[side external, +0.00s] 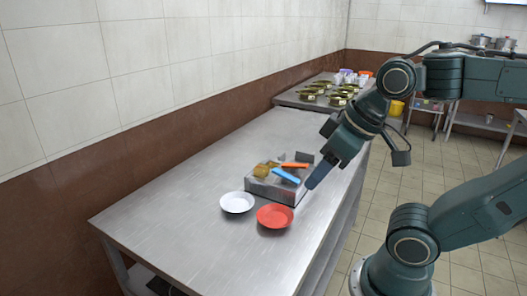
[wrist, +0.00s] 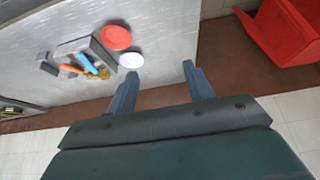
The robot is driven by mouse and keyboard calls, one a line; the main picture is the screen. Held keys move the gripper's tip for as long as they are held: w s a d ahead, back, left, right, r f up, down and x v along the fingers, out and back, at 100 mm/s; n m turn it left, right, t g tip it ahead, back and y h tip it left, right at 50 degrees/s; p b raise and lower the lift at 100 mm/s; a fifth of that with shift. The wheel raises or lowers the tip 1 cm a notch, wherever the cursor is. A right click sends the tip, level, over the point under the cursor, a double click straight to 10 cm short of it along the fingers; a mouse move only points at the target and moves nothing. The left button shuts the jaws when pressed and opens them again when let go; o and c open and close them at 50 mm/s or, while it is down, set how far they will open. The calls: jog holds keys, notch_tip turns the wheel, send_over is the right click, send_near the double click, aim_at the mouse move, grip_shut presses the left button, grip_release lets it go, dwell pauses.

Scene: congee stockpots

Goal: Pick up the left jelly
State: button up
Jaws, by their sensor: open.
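No item is clearly recognisable as a jelly. A golden-brown lumpy thing (side external: 262,171) rests at the left of a low grey metal block or tray (side external: 271,190) on the steel table; it also shows in the wrist view (wrist: 101,73). Beside it lie a blue strip-like thing (side external: 286,175) and an orange one (side external: 295,165), also in the wrist view. My gripper (side external: 312,184) is open and empty, above and to the right of the block in the side view.
A white plate (side external: 237,202) and a red plate (side external: 274,216) sit in front of the block. A small grey cube (side external: 304,157) is behind it. The table's (side external: 190,220) left part is clear. A red bin (wrist: 283,30) shows at the right in the wrist view.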

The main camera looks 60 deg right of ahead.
jog(key=w+d+r+m+g, duration=0.1)
jog(key=w+d+r+m, duration=0.15)
jog(key=w, duration=0.35)
jog(key=w+d+r+m+g, duration=0.1)
jog(key=w+d+r+m, duration=0.15)
jog(key=w, duration=0.25)
jog(key=m+g, duration=0.4)
jog(key=m, duration=0.9)
send_over(262, 167)
notch_tip(262, 167, down, 16)
jog(key=r, duration=0.1)
jog(key=shift+w+d+f, duration=0.15)
jog(key=shift+f, duration=0.1)
jog(key=shift+f, duration=0.1)
jog(key=shift+f, duration=4.15)
